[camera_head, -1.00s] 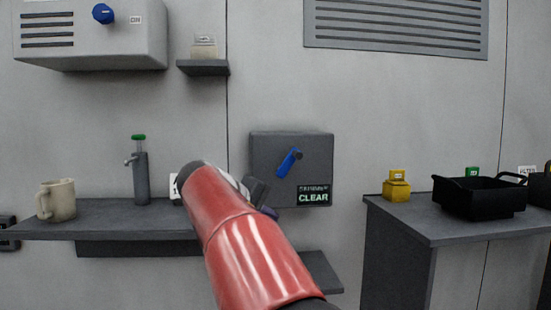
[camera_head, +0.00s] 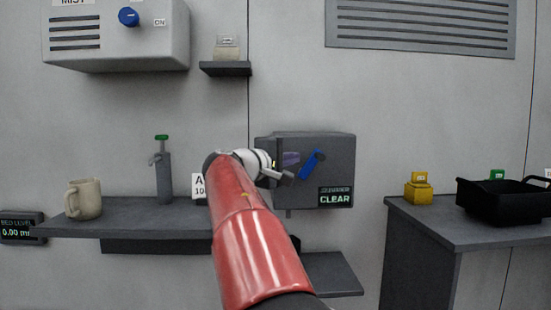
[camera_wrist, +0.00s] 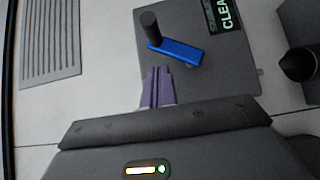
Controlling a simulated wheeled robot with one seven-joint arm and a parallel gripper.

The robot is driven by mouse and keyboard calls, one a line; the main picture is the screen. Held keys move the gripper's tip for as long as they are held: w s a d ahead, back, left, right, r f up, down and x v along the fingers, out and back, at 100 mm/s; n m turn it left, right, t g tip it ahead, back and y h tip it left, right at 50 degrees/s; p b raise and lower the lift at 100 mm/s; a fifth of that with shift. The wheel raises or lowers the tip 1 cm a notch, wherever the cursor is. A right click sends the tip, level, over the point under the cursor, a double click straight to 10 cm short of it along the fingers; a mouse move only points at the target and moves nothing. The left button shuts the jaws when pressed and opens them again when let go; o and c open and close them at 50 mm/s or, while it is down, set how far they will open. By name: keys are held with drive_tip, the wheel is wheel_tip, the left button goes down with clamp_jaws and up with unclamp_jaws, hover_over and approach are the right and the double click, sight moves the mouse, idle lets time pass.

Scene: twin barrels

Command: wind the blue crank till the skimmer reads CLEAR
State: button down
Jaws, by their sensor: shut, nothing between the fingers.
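The skimmer (camera_head: 335,165) is a grey box on the wall, and its small display (camera_head: 335,197) reads CLEAR in green. Its blue crank (camera_head: 310,165) slants up to the right in the head view. In the wrist view the blue crank (camera_wrist: 180,52) has a dark upright knob (camera_wrist: 151,28) at one end. My gripper (camera_head: 290,167) is just left of the crank in the head view. In the wrist view my gripper's purple fingers (camera_wrist: 157,85) are together and empty, close to the crank but apart from the knob.
A shelf (camera_head: 140,220) on the left carries a beige mug (camera_head: 85,198) and a green-topped tap (camera_head: 163,178). A counter (camera_head: 440,232) on the right holds a yellow block (camera_head: 418,190) and a black tray (camera_head: 500,203). A small ledge (camera_head: 335,275) sits below the skimmer.

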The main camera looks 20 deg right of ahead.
sight(316, 157)
drive_tip(key=shift+s+d, duration=0.3)
drive_tip(key=shift+d, duration=0.55)
drive_tip(key=shift+s+d, duration=0.3)
drive_tip(key=shift+d, duration=0.55)
drive_tip(key=shift+s+d+r+m+y+p, duration=0.2)
drive_tip(key=shift+d+m+y+p, duration=0.1)
drive_tip(key=shift+d+p, duration=0.15)
drive_tip(key=shift+d+f, duration=0.1)
drive_tip(key=shift+d, duration=0.15)
drive_tip(key=shift+f, duration=0.1)
drive_tip(key=shift+a, duration=0.1)
